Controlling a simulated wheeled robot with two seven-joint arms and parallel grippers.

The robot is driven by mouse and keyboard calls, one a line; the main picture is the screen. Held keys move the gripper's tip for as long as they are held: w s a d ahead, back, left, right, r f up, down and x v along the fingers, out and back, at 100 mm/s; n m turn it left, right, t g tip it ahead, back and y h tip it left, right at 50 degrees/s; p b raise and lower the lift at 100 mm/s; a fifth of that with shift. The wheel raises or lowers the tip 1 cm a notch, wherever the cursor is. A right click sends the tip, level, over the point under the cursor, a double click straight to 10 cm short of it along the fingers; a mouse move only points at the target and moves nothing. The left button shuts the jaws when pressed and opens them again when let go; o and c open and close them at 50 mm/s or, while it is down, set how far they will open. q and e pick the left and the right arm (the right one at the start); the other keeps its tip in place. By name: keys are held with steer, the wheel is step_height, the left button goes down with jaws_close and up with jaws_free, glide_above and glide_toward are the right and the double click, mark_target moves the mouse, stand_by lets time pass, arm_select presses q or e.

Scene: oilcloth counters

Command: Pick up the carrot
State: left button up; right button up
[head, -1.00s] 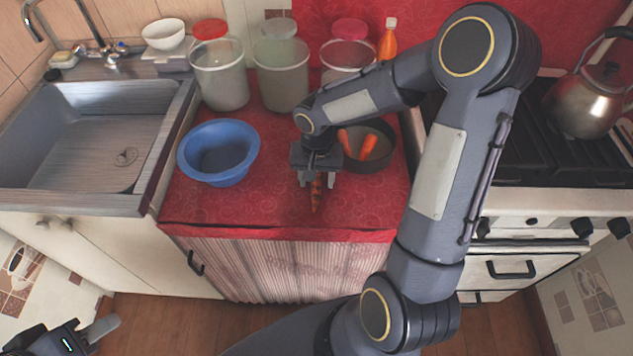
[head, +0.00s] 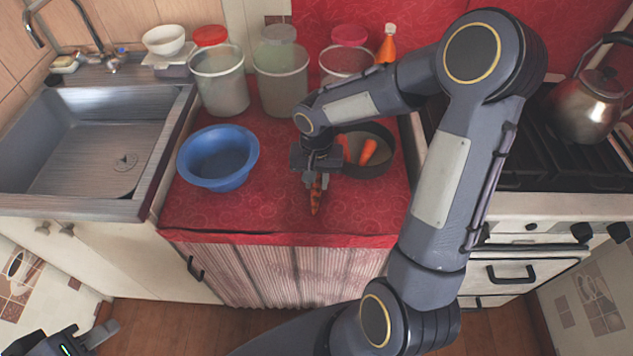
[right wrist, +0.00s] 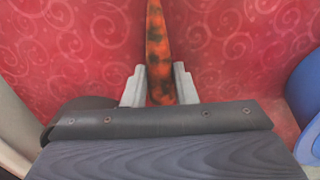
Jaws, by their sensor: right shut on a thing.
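An orange carrot with dark patches (head: 315,201) is on or just above the red oilcloth counter (head: 245,215), its tip toward the front edge. My right gripper (head: 316,180) is shut on this carrot, pointing down. In the right wrist view the carrot (right wrist: 157,45) lies between the two grey fingers of the right gripper (right wrist: 159,88). I cannot tell whether it is clear of the cloth. My left gripper (head: 98,336) is at the lower left, away from the counter; its jaw opening is not clear.
A dark pan (head: 384,165) holding other carrots (head: 368,151) stands just right of my right gripper. A blue bowl (head: 217,180) stands to the left. Lidded containers (head: 281,92) line the back. A sink is left, a stove with kettle (head: 590,105) right.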

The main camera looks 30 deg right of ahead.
steer(key=s+r, duration=1.1)
steer(key=s, duration=0.3)
steer(key=shift+a+r, duration=0.2)
steer(key=shift+r, duration=0.15)
